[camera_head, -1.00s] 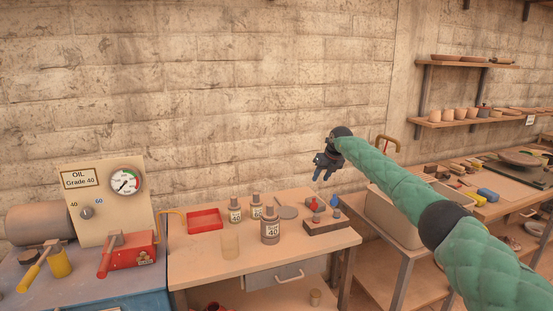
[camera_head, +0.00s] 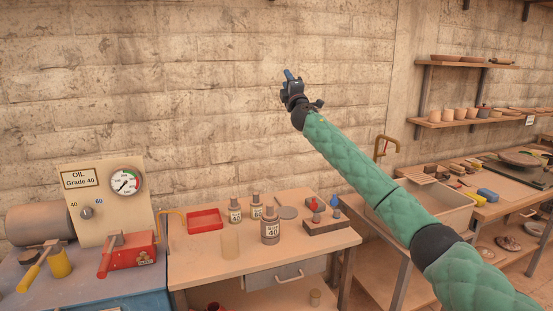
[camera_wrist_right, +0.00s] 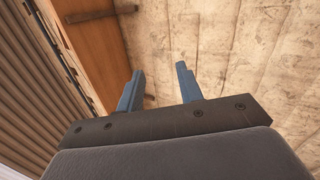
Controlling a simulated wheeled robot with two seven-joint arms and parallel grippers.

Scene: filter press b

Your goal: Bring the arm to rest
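My right arm reaches up from the lower right of the head view. Its gripper (camera_head: 289,75) is raised high in front of the brick wall, well above the wooden table and touching nothing. In the right wrist view the two blue fingers (camera_wrist_right: 158,85) stand apart with nothing between them, so the gripper is open and empty. Behind them show the wall and a wooden surface. My left gripper is in neither view.
An oil press panel (camera_head: 100,205) with a gauge stands left. A sink (camera_head: 440,203) and shelves (camera_head: 470,121) are right. The space before the wall is clear.

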